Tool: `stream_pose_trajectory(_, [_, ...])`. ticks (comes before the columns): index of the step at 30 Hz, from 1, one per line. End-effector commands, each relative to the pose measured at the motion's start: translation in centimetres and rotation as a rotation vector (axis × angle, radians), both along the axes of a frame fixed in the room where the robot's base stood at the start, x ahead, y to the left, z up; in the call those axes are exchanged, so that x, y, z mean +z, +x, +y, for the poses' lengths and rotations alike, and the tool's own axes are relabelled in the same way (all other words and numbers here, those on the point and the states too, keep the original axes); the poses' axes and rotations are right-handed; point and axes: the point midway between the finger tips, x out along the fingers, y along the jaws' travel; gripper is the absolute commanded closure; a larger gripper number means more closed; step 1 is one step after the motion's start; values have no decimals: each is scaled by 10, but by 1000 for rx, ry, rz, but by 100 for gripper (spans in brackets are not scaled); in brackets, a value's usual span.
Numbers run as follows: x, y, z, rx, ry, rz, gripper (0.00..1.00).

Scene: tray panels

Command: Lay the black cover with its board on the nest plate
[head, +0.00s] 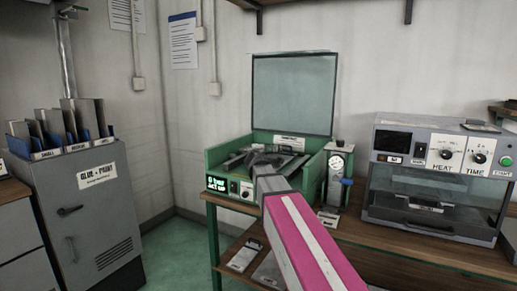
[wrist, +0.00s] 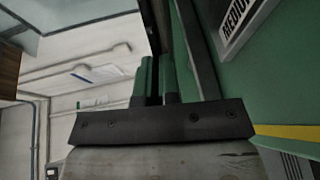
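My gripper (head: 256,152) reaches in over the green press bed at the back of the bench. In the wrist view its two green fingers (wrist: 156,78) stand close together with a thin dark strip between them. This looks like the black cover (wrist: 155,32) seen edge-on, running away from the fingers. Its board cannot be made out. In the head view a dark flat shape shows by the gripper, partly hidden by my wrist. The nest plate cannot be told apart under my gripper and the dark shape.
The green press (head: 212,168) has a raised grey lid (head: 293,95) behind and a gauge (head: 337,165) at its right. A heater box (head: 440,180) stands further right. A grey cabinet (head: 80,220) with upright panels is at left. A green wall with a label (wrist: 245,28) is close to my fingers.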

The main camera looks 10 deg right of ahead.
Motion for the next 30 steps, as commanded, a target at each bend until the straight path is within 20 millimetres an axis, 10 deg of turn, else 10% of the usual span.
stream_pose_trajectory(30, [16, -4, 6, -392, 32, 69, 100])
